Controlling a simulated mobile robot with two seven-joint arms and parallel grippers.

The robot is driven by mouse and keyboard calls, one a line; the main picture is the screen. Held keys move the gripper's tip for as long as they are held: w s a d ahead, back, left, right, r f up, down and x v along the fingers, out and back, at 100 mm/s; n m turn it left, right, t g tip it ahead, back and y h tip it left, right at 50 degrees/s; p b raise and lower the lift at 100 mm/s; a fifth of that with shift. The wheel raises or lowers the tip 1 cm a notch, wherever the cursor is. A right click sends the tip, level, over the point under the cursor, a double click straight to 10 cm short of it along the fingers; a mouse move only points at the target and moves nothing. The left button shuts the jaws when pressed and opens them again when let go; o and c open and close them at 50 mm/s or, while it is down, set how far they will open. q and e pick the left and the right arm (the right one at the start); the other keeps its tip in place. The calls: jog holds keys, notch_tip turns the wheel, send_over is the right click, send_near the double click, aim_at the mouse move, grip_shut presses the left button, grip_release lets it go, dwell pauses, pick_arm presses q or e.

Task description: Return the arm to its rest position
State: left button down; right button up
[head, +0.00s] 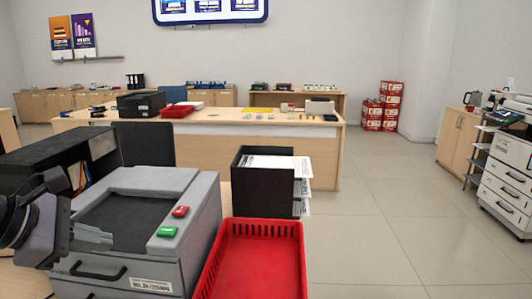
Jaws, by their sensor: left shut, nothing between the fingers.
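My left gripper (48,226) shows at the left edge, in front of the left side of a grey counter machine (150,215). It is shut, with nothing held in it. Its fingertips are hard to make out against the machine, and I cannot tell whether it touches it. The machine has a red button (180,211) and a green button (167,231) on its top. My right gripper is not in view.
A red plastic tray (262,225) stands right of the machine, empty. A black paper holder (262,186) with white sheets stands behind it. A black box (55,155) is behind the gripper. Further back are a wooden desk (220,148) and a printer (512,150); the floor (385,220) at right is clear.

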pick_arm(q)
jog(key=s+d+f+n+t+h, duration=0.1)
jog(key=d+f+n+h, duration=0.1)
jog(key=d+n+h, duration=0.45)
jog(key=s+d+f+n+h, duration=0.2)
jog(key=d+f+n+h, duration=0.1)
jog(key=d+n+h, duration=0.4)
jog(key=s+a+f+n+t+y, duration=0.1)
jog(key=a+f+n+t+y, duration=0.25)
jog(key=f+n+y, duration=0.65)
jog(key=a+f+n+t+y, duration=0.2)
jog(key=f+n+t+y, duration=0.3)
jog(key=n, duration=1)
jog(key=s+f+n+g+y, duration=0.1)
jog(key=s+f+n+g, duration=0.2)
jog(key=s+f+n, duration=0.2)
jog(key=s+f+n+g+y, duration=0.1)
jog(key=s+f+n+g, duration=0.3)
jog(key=s+f, duration=0.3)
notch_tip(320, 180, down, 5)
jog(key=shift+s+r+n, duration=0.1)
jog(key=shift+s+n, duration=0.2)
jog(key=shift+n, duration=0.15)
